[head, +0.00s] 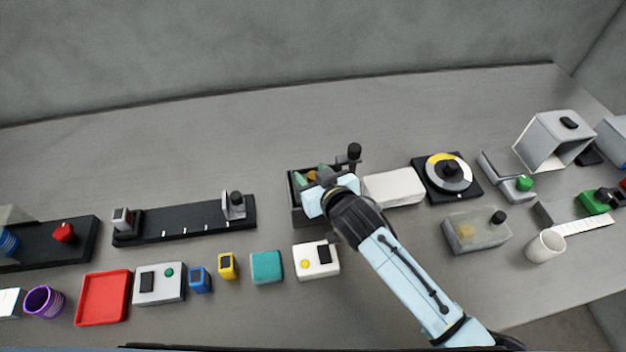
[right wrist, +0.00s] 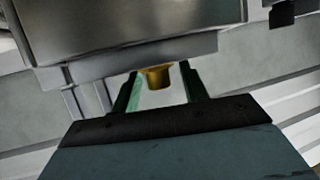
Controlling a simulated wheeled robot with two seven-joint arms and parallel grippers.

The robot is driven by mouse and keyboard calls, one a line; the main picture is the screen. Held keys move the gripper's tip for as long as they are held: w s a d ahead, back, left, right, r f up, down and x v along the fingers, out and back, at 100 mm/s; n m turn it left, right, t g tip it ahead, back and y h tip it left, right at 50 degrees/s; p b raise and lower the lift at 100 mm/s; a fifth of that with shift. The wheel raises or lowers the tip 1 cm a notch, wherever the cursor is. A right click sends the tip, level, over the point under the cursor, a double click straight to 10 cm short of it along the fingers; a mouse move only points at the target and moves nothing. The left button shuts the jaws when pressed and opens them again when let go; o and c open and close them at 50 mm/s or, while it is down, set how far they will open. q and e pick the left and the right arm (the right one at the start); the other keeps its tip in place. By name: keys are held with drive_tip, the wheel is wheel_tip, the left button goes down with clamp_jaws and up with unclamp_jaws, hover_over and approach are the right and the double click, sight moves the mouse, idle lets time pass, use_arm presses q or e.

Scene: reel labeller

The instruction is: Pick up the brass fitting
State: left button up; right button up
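The brass fitting (head: 311,175) shows as a small yellow-brown spot at the dark open-topped box (head: 304,216), mid-table in the head view. In the right wrist view the fitting (right wrist: 157,78) is a short golden cylinder with a wider rim. My right gripper (head: 311,174) reaches over the box. Its two fingers, with teal inner faces, stand on either side of the fitting in the right wrist view (right wrist: 162,85). A gap shows between the fitting and the right-hand finger, so the gripper looks open. The fitting's far end is hidden. My left gripper is not in view.
A white block (head: 394,188) and a black base with a round dial (head: 448,172) stand right of the box. A black rail (head: 180,226) lies to the left. A white box with a yellow button (head: 316,262) stands in front. The table behind is clear.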

clamp_jaws()
drive_tip(key=shift+r, duration=0.1)
